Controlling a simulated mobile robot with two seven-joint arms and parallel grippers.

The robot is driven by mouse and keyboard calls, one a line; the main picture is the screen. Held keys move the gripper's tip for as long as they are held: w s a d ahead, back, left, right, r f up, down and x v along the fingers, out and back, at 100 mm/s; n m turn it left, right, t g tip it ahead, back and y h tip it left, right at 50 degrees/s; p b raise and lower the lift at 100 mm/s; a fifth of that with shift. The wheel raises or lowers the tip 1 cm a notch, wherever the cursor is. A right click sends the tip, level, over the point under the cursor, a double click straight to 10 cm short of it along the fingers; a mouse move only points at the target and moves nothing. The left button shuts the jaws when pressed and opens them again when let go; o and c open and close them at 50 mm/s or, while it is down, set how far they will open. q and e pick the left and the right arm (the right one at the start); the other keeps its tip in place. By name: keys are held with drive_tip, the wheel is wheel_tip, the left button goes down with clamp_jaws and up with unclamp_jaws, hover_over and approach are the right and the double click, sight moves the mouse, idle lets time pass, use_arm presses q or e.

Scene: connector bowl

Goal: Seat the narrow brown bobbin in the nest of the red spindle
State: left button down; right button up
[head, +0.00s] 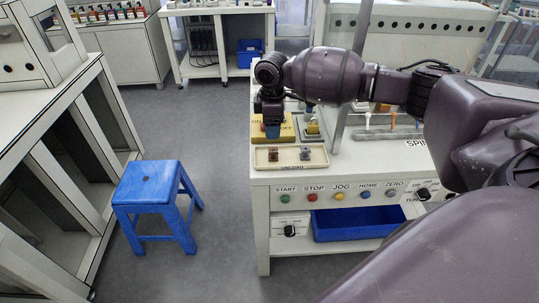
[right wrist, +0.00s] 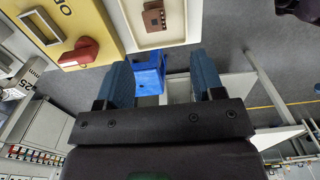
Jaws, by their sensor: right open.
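A small brown piece (head: 273,155) lies in the shallow cream UNLOAD tray (head: 262,164). It also shows at the top of the right wrist view (right wrist: 154,17); I cannot tell whether it is the narrow brown bobbin. My right gripper (head: 272,130) is above the yellow switch box, just behind the tray. In the right wrist view its two blue fingers (right wrist: 161,70) stand wide apart with nothing between them. I cannot pick out the red spindle or its nest; my right arm covers part of the bench top. My left gripper is not in view.
A grey piece (head: 306,154) lies in the tray's right half. The yellow box (head: 259,134) carries a red switch (right wrist: 78,53). An upright grey post (head: 345,110) stands right of the gripper. A blue stool (head: 150,183) stands on the open floor to the left.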

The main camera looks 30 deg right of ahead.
drive_tip(key=shift+d+f, duration=0.1)
drive_tip(key=shift+f, duration=0.4)
hover_over(272, 150)
drive_tip(key=f, duration=0.4)
drive_tip(key=shift+s+f+b, duration=0.15)
drive_tip(key=shift+s+b, duration=0.05)
drive_tip(key=shift+b, duration=0.2)
drive_tip(key=shift+f, duration=0.2)
drive_tip(key=f, duration=0.2)
drive_tip(key=f+b, duration=0.1)
drive_tip(key=f, duration=0.1)
drive_tip(key=shift+w+f, duration=0.2)
drive_tip(key=shift+f, duration=0.35)
drive_tip(key=shift+r, duration=0.1)
drive_tip(key=shift+c, duration=0.5)
drive_tip(key=c, duration=0.9)
